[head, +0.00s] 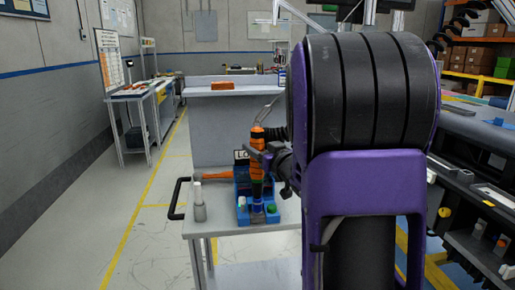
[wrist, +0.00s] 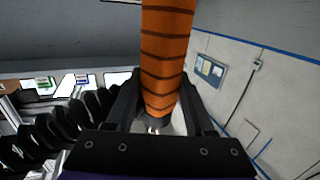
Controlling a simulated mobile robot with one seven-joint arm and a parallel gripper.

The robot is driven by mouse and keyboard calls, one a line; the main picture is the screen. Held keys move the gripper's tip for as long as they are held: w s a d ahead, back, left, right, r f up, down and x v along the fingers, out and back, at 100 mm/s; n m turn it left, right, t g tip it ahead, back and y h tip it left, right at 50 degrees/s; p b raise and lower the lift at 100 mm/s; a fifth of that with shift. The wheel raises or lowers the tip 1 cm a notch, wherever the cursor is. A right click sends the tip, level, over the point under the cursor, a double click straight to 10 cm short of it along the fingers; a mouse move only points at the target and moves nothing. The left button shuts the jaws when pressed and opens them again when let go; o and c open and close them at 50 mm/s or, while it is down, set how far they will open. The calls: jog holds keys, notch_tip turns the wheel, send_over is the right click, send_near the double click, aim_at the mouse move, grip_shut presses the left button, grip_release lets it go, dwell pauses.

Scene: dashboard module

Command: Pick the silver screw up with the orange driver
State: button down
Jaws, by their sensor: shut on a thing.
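The orange driver (head: 257,132) stands about upright over the cart in the head view. Its dark-banded orange body (wrist: 166,45) fills the top middle of the wrist view. My gripper (head: 268,160) is shut on the driver; its dark fingers (wrist: 155,95) sit on either side of the body in the wrist view. The driver's lower end is down at the blue tray (head: 241,212), but I cannot tell whether it touches anything there. I cannot make out the silver screw; it is too small or hidden.
The tray is on a grey cart (head: 215,226) with a black handle (head: 175,200). A grey-white bottle (head: 199,206) stands left of the tray. An orange tool (head: 212,175) lies behind it. My arm blocks much of the right side. The floor to the left is clear.

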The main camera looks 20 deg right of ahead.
aim_at(260, 136)
jog(key=shift+a+r+p, duration=0.1)
jog(key=shift+r+p, duration=1.1)
jog(key=shift+r, duration=0.75)
jog(key=shift+f, duration=0.1)
